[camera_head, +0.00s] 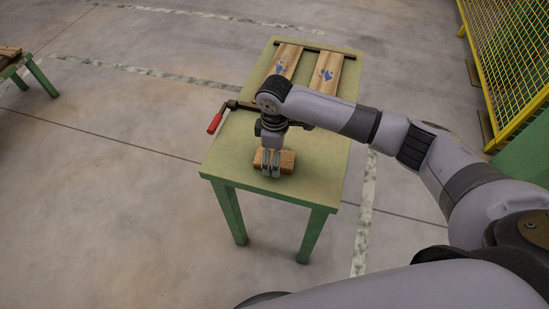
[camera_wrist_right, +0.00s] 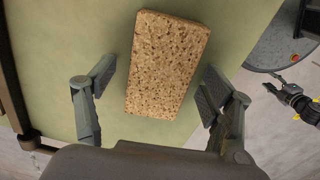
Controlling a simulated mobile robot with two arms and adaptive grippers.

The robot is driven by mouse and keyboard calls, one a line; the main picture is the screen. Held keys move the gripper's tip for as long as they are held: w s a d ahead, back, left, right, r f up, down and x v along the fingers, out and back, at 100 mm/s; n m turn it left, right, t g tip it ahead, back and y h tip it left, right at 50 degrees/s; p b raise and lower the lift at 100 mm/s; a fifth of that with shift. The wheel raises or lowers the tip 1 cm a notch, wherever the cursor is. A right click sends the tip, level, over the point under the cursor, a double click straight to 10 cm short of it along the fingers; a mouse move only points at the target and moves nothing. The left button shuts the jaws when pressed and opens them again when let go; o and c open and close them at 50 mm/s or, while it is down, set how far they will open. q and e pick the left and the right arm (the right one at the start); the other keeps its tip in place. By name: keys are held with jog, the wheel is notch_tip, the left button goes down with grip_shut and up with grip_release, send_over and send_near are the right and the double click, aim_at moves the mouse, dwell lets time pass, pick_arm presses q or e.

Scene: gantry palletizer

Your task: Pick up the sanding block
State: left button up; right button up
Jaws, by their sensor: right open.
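The sanding block (camera_head: 287,160) is a brown, speckled rectangular block lying on the green table (camera_head: 225,150) near its front edge. In the right wrist view the block (camera_wrist_right: 164,65) lies between and beyond the two open fingers. My right gripper (camera_head: 271,170) points down over the block in the head view, and its fingers hide part of it. In the right wrist view the right gripper (camera_wrist_right: 155,90) is open, with a gap between each finger pad and the block's sides.
Two wooden boards with blue marks (camera_head: 284,62) lie at the table's back. A clamp with a red handle (camera_head: 215,123) sticks out at the left edge. A yellow mesh fence (camera_head: 510,60) stands at the right. Another green table (camera_head: 38,72) is far left.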

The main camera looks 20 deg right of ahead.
jog(key=shift+f, duration=0.25)
jog(key=shift+c, duration=0.4)
jog(key=c, duration=1.1)
